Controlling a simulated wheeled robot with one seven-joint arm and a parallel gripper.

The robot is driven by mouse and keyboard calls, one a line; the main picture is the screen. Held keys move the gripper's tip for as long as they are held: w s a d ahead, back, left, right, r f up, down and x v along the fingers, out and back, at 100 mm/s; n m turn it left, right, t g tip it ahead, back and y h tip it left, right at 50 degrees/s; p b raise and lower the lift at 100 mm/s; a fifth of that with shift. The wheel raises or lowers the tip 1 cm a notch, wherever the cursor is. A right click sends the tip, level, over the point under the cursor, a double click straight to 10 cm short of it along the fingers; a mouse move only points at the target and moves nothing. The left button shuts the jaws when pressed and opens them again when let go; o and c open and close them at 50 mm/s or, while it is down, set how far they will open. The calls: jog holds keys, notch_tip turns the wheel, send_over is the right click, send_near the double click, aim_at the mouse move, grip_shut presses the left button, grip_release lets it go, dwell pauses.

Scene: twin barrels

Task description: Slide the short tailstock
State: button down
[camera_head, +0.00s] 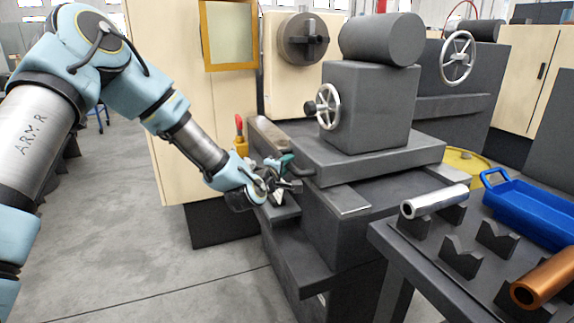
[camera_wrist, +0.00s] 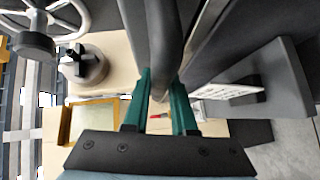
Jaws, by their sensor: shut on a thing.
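The nearer tailstock (camera_head: 368,105) is a dark grey block with a thick cylinder on top and a pale handwheel (camera_head: 328,107) on its left side. It stands upright on a grey base slab (camera_head: 370,152) on the machine bed. My gripper (camera_head: 286,168) is at the left end of this slab, low beside the bed. In the wrist view, its green fingers (camera_wrist: 161,88) are shut on a grey rounded bar (camera_wrist: 161,35), which looks like a handle of the slab. The handwheel shows at the wrist view's upper left (camera_wrist: 45,22). The bar's far attachment is not clear.
A chuck (camera_head: 303,39) faces the tailstock from the headstock. A red-topped lever (camera_head: 239,128) stands left of the bed. At right, a bench holds V-blocks (camera_head: 497,238), a silver tube (camera_head: 434,201), a copper tube (camera_head: 545,278) and a blue tray (camera_head: 530,208). Floor at left is clear.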

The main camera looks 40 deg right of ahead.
dwell(0.4)
jog(key=w+d+b, duration=0.4)
jog(key=w+d, duration=0.1)
jog(key=w, duration=0.8)
jog(key=shift+w, duration=0.15)
jog(key=shift+r, duration=0.1)
jog(key=c, duration=0.7)
grip_release()
jog(key=shift+c, duration=0.2)
jog(key=b+v, duration=0.1)
jog(key=v, duration=0.9)
jog(key=shift+s+a+b, duration=0.25)
jog(key=shift+a+b, duration=0.05)
